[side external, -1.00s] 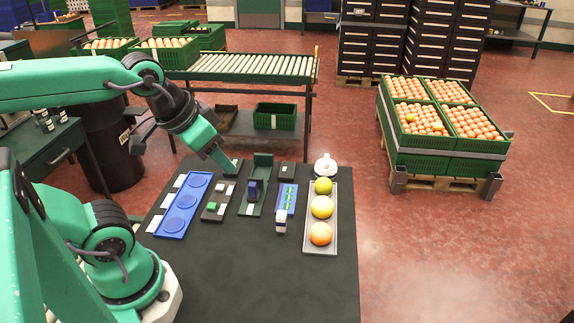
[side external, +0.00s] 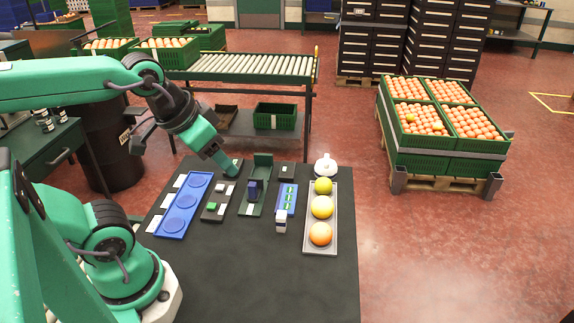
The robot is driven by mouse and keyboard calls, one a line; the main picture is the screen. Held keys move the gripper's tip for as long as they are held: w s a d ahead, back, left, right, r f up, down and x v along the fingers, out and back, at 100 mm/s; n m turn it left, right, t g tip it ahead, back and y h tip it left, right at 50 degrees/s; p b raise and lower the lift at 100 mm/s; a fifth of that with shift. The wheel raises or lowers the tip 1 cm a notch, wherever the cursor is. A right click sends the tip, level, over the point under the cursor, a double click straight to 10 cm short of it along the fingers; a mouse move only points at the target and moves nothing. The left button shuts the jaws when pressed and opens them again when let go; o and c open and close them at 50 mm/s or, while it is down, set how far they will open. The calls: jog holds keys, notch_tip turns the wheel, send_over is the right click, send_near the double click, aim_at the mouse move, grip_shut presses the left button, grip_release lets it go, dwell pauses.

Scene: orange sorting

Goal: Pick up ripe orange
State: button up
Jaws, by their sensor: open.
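Three round fruits sit in a row on a grey tray (side external: 309,248) at the right of the dark table. The nearest is the ripe orange (side external: 320,233), orange in colour. Behind it is a yellow fruit (side external: 322,207), and farthest back is a yellow-green one (side external: 323,186). My gripper (side external: 231,171) is above the back left part of the table, left of the fruits and well apart from them. It is open, and I see nothing held in it. Its fingers are small in this view.
A blue tray (side external: 168,228) with round recesses lies at the table's left. Between it and the fruit tray are a dark tray with small blocks (side external: 211,206), a green holder (side external: 262,160) with a dark blue piece, and a small blue rack (side external: 288,190). A white domed object (side external: 325,165) stands behind the fruits.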

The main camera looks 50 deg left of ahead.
jog(key=shift+w, duration=0.1)
jog(key=n+g, duration=0.3)
jog(key=n, duration=1.3)
send_over(320, 226)
jog(key=s, duration=0.2)
jog(key=shift+h, duration=0.3)
jog(key=f, duration=1.4)
jog(key=shift+a+f, duration=0.35)
jog(key=shift+f, duration=0.05)
jog(key=shift+w+d+f+n, duration=0.2)
jog(key=shift+w+f+n, duration=0.05)
jog(key=shift+f+n, duration=0.2)
jog(key=shift+f, duration=0.15)
jog(key=shift+x, duration=1.15)
jog(key=shift+f, duration=0.15)
